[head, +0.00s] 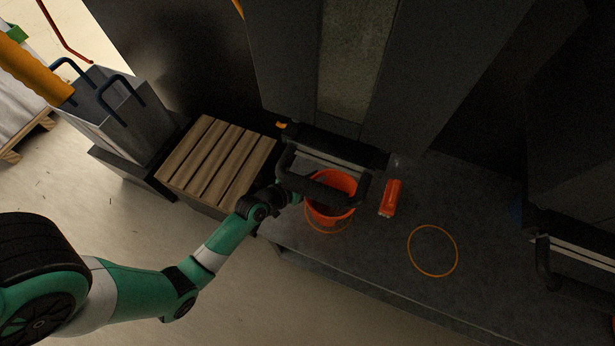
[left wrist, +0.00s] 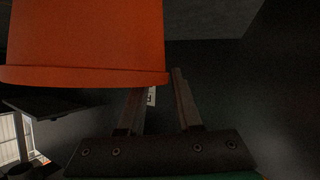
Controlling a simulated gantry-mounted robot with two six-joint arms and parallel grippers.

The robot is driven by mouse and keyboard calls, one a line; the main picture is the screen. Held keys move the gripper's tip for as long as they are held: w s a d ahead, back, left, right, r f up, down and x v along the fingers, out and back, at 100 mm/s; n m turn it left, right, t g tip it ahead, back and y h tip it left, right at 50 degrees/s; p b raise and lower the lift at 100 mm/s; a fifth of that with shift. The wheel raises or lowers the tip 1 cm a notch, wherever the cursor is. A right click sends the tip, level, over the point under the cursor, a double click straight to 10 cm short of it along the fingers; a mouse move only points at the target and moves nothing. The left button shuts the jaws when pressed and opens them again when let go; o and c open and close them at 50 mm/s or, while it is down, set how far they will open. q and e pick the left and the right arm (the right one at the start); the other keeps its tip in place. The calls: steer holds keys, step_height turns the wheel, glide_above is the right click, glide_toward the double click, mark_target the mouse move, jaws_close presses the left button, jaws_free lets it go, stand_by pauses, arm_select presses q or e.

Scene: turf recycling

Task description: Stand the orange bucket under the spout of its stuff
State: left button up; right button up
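The orange bucket (head: 343,211) is upright at the bench's left end in the head view, under a dark handle-like frame (head: 363,190). An orange ring (head: 327,232) on the bench shows around its lower side; I cannot tell whether the bucket touches the bench. My left gripper (head: 296,197) is at the bucket's left side. The left wrist view shows the bucket (left wrist: 85,35) filling the upper left, its rim covering one fingertip. The gripper fingers (left wrist: 165,88) stand apart there, with no wall visibly clamped. The bucket's contents are too dark to tell. My right gripper is not in view.
A red-orange object (head: 390,198) lies right of the bucket. A second orange ring (head: 432,250) marks bare bench (head: 350,256). A tall dark machine with a grainy grey panel (head: 355,60) rises behind. A slatted wooden platform (head: 218,160) stands left. Another dark handle (head: 546,265) is at right.

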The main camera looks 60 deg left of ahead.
arm_select(q)
steer(key=p+v, duration=0.2)
steer(key=v, duration=0.9)
steer(key=shift+s, duration=0.4)
steer(key=shift+d+r, duration=0.1)
